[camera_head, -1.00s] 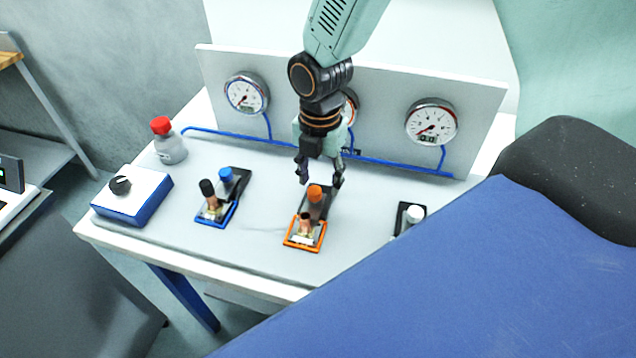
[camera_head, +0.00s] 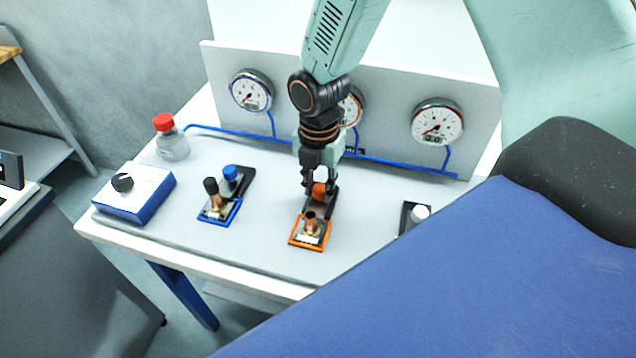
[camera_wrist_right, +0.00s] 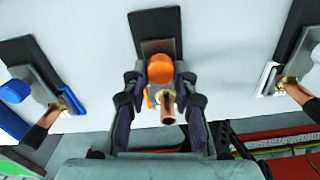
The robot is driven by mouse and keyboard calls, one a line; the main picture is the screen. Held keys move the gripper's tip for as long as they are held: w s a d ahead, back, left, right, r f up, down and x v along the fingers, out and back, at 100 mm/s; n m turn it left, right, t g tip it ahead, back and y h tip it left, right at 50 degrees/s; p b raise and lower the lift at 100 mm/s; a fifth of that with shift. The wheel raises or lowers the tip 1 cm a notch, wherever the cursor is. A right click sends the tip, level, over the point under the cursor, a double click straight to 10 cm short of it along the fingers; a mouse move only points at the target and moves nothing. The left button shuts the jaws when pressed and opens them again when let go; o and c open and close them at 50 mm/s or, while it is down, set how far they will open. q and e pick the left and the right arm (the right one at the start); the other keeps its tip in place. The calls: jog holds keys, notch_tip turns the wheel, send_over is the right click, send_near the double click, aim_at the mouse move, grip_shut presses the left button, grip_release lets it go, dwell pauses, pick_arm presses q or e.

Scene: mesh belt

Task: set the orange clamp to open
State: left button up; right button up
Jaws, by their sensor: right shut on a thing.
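The orange clamp (camera_head: 311,232) sits on the table, with an orange-edged base plate, a copper-coloured pipe stub at its front and an orange-capped handle behind. My right gripper (camera_head: 319,190) comes down from above and is shut on the orange handle cap. In the right wrist view, the orange cap (camera_wrist_right: 160,69) sits between the two fingers of my right gripper (camera_wrist_right: 160,88), and the copper pipe stub (camera_wrist_right: 167,108) shows just below it. The fingers partly hide the lower part of the clamp. My left gripper is not in view.
A blue clamp (camera_head: 222,205) stands left of the orange one, and a white-capped clamp (camera_head: 420,213) stands right, partly hidden. Pressure gauges (camera_head: 437,124) and a blue pipe (camera_head: 400,166) are behind. A red-capped bottle (camera_head: 172,145) and a knob box (camera_head: 134,194) are at the left.

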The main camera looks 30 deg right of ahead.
jog(key=shift+d, duration=0.25)
grip_shut()
jog(key=shift+a+r, duration=0.1)
jog(key=shift+a, duration=0.2)
jog(key=shift+d, duration=0.1)
jog(key=shift+w+d+r+p, duration=0.1)
jog(key=shift+w+d+p, duration=0.55)
jog(key=shift+w+d, duration=0.2)
jog(key=shift+w, duration=0.15)
jog(key=shift+o, duration=1.9)
grip_release()
jog(key=shift+d, duration=0.1)
jog(key=o, duration=0.4)
jog(key=shift+d, duration=0.25)
jog(key=shift+o, duration=0.2)
jog(key=shift+a, duration=0.15)
jog(key=shift+a, duration=0.1)
